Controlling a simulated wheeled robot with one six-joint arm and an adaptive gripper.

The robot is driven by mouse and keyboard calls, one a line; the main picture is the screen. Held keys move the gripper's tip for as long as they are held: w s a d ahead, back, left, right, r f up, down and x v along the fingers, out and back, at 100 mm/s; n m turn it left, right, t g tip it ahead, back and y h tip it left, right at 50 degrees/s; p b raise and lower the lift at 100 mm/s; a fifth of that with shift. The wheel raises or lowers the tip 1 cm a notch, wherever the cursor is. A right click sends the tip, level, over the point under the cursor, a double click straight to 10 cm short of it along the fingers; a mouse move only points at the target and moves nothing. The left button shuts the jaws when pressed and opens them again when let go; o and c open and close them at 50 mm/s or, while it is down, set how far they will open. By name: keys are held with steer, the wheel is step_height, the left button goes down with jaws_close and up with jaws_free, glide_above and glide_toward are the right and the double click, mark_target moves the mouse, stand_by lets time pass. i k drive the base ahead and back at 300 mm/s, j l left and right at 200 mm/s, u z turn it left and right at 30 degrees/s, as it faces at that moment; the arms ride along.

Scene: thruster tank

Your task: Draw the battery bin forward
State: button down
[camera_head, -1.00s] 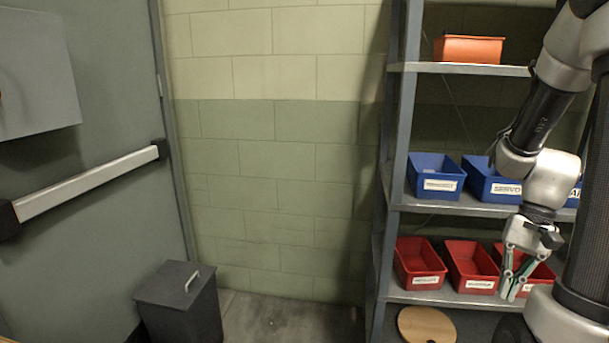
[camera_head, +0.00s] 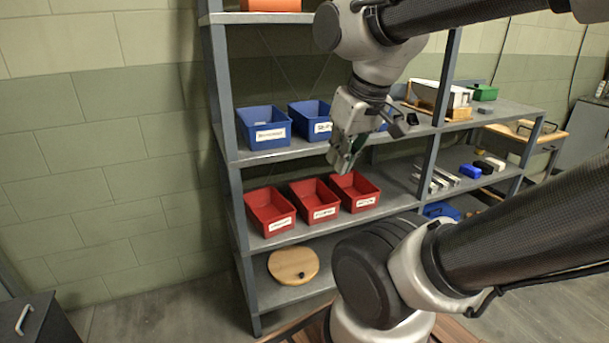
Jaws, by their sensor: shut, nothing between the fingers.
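Labelled bins stand on the grey shelf unit; the label texts are too small to tell which is the battery bin. On the middle shelf are a left blue bin (camera_head: 264,127), a second blue bin (camera_head: 309,120), and a third mostly hidden behind my gripper. On the shelf below are a left red bin (camera_head: 269,211), a middle red bin (camera_head: 314,199) and a right red bin (camera_head: 354,191). My gripper (camera_head: 341,166) is shut and empty, pointing down, and appears in front of the shelves, above the right red bin in the picture. It holds no bin.
An orange bin (camera_head: 270,5) sits on the top shelf. A round wooden lid (camera_head: 293,265) lies on the bottom shelf. Shelves at right hold a green box (camera_head: 484,92) and small items. Floor between is clear.

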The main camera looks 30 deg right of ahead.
mark_target(357, 194)
steer(key=z, duration=1.15)
